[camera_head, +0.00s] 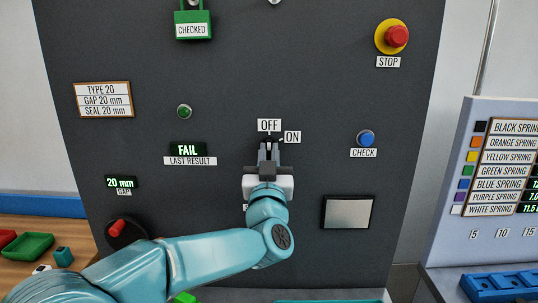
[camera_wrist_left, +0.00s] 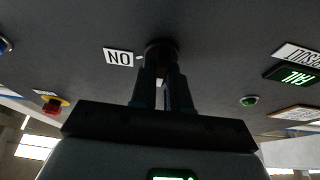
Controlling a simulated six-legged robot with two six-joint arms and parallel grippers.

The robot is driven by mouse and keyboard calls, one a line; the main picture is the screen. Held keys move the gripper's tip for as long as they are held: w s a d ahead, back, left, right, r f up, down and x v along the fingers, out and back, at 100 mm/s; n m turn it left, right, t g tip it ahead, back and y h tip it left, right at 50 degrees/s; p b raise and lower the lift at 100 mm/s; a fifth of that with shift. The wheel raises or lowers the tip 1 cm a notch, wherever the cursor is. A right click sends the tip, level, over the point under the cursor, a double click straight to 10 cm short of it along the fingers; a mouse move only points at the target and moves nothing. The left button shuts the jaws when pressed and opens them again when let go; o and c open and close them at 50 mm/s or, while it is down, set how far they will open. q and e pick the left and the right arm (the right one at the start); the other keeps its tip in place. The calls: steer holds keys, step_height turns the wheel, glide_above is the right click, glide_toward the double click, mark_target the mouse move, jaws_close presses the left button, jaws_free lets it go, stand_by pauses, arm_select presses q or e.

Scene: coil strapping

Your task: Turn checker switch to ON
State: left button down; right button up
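The checker switch is a dark round knob (camera_wrist_left: 161,50) on the dark panel, next to the ON label (camera_head: 292,137) and below the OFF label (camera_head: 269,125) in the head view. My left gripper (camera_head: 268,148) is at the knob, its fingers pointing into the panel. In the left wrist view the two fingers (camera_wrist_left: 163,78) are close together with a narrow gap, their tips at the knob, and seem closed on it. My right gripper is not in view.
The panel also has a red STOP button (camera_head: 397,37), a blue CHECK button (camera_head: 366,138), a green lamp (camera_head: 184,111), a FAIL display (camera_head: 187,149) and a red knob (camera_head: 118,228) at lower left. A green tray (camera_head: 29,246) lies on the wooden table at left.

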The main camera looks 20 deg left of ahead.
arm_select(q)
steer(key=shift+m+h, duration=0.4)
steer(key=shift+m, duration=0.2)
steer(key=m+h, duration=0.1)
steer(key=m, duration=0.2)
steer(key=shift+h, duration=0.3)
steer(key=m+h, duration=0.1)
steer(key=m, duration=0.2)
steer(key=shift+a+r+m+h, duration=0.1)
steer(key=shift+r+m+h, duration=0.05)
steer(key=shift+m+h, duration=0.25)
steer(key=m+h, duration=0.2)
steer(key=m, duration=0.2)
steer(key=shift+m+p, duration=0.3)
steer(key=shift+p, duration=0.05)
steer(key=shift+s+m+g+h+p, duration=0.1)
steer(key=shift+m+g+h+p, duration=0.6)
steer(key=shift+m, duration=1.1)
steer(key=c, duration=1.1)
jaws_free()
steer(key=shift+s, duration=0.1)
